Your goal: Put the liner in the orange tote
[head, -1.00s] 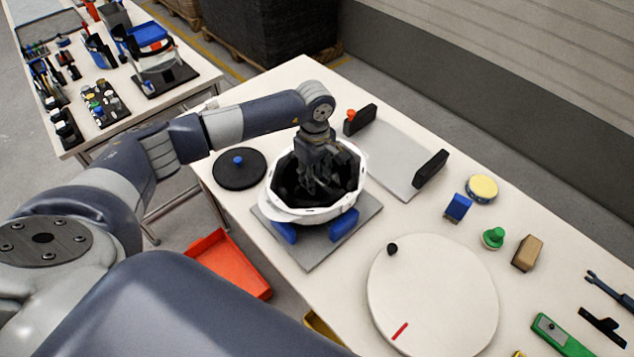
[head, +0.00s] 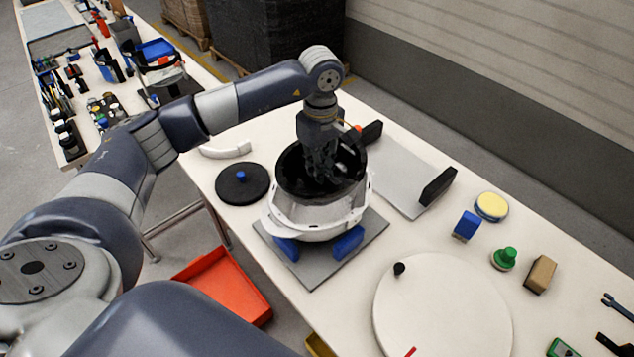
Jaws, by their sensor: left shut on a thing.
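The black liner (head: 296,184) sits at the mouth of the white helmet shell (head: 308,222), its rim standing above the shell's edge. My left gripper (head: 322,178) is shut on the liner, reaching down from above; its fingertips are partly lost against the black liner. The shell rests upside down between blue blocks on a grey plate (head: 314,276). The orange tote (head: 228,284) stands low beside the table, at the lower left, and its visible inside looks empty. My right gripper is out of view.
A black disc with a blue knob (head: 242,184) lies left of the shell. A large white round plate (head: 442,312) lies at the right front. A grey plate with black end blocks (head: 400,180) lies behind. A second cluttered table stands at the far left.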

